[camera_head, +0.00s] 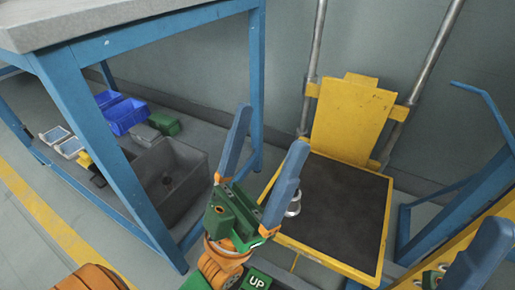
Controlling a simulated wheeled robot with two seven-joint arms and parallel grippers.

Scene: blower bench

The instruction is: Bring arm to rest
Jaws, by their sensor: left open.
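My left gripper (270,127) is in the middle of the view, with two blue fingers spread apart on a green body. It is open, and nothing shows between the fingers. The orange arm link behind it comes up from the bottom edge. Part of my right gripper (482,258) shows at the lower right corner. One blue finger is visible there, and the rest is cut off by the frame, so I cannot tell its opening.
A blue-legged bench with a grey top (110,22) stands at the left. Blue bins (126,115), a green bin (164,124) and a grey tub (170,178) sit low beneath it. A yellow platform with a dark mat (345,215) bears a small silver object (294,207).

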